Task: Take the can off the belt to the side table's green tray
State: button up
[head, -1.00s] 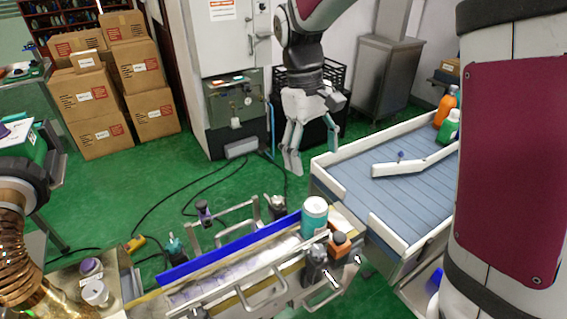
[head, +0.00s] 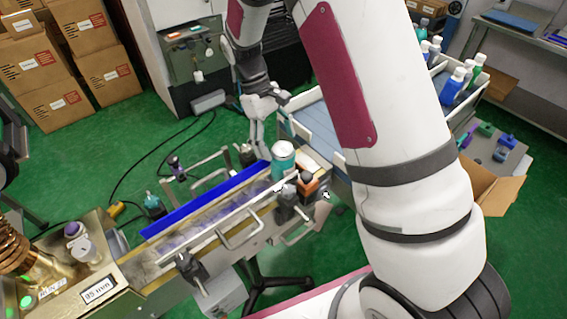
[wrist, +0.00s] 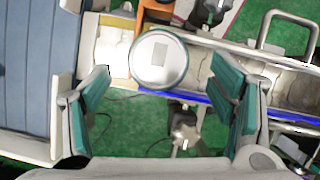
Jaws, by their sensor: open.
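The can (head: 283,163) is teal with a white top and stands upright at the right end of the belt (head: 215,215). In the wrist view the can (wrist: 160,50) shows from above as a round pale lid, just beyond the fingers and between their lines. My gripper (head: 258,138) is open and empty, close behind and left of the can in the head view. In the wrist view its two teal-padded fingers (wrist: 163,75) are spread wide. I cannot make out the green tray in these frames.
A blue guide rail (head: 205,205) runs along the belt. An orange-brown block (head: 307,184) and dark clamps stand beside the can. A blue-grey slatted table (head: 315,125) with white rims adjoins the belt's end. Bottles (head: 455,82) stand at right. My arm hides part of the scene.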

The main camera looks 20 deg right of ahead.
aim_at(283, 157)
jog(key=shift+p+x, duration=0.75)
jog(key=shift+x, duration=2)
jog(key=shift+w, duration=0.15)
jog(key=c, duration=1.6)
